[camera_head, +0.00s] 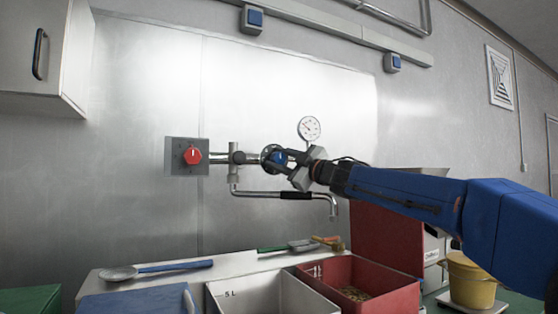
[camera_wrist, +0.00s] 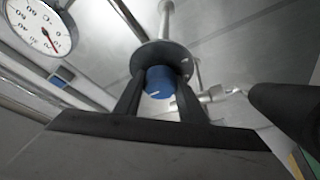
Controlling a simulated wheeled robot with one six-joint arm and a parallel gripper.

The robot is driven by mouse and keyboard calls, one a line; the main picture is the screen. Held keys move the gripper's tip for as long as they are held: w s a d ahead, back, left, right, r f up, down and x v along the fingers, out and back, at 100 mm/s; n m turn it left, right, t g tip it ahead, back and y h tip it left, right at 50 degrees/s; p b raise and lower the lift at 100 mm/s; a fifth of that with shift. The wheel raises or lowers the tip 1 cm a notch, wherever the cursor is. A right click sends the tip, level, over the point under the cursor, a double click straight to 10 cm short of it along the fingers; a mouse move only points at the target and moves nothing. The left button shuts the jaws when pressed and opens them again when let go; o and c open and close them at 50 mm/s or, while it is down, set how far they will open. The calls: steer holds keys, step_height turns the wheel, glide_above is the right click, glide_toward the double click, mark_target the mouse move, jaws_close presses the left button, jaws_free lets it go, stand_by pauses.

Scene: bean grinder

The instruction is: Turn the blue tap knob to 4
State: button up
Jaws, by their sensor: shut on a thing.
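The blue tap knob (camera_head: 279,158) sits on the wall pipe fitting, in front of a round dial plate. In the wrist view the blue knob (camera_wrist: 160,82) is between my two dark fingers, with a small white mark on its face. The round plate (camera_wrist: 162,56) shows behind it; I cannot read any numbers on it. My gripper (camera_head: 288,157) reaches in from the right and is shut on the knob. It also shows in the wrist view (camera_wrist: 159,90). A red knob (camera_head: 192,155) with a white mark sits on a grey plate to the left.
A pressure gauge (camera_head: 309,129) stands just above my gripper, and shows close by in the wrist view (camera_wrist: 40,27). The spout (camera_head: 295,195) runs below. A grey bin (camera_head: 228,296), a red bin (camera_head: 392,296) and a yellow pot (camera_head: 468,280) stand lower down.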

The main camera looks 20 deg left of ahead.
steer(key=n+g, duration=0.1)
steer(key=n, duration=0.3)
steer(key=shift+n+g+h, duration=0.4)
steer(key=n+h, duration=0.1)
steer(key=n, duration=0.2)
steer(key=shift+f+n+g, duration=0.1)
steer(key=shift+n+g, duration=0.2)
steer(key=shift+g, duration=0.1)
steer(key=n+h, duration=0.1)
steer(key=n, duration=0.2)
steer(key=shift+n+h, duration=0.4)
steer(key=shift+f+n+h, duration=0.1)
steer(key=shift+n+h, duration=0.7)
steer(key=shift+n, duration=0.7)
steer(key=o, duration=1)
steer(key=shift+o, duration=0.2)
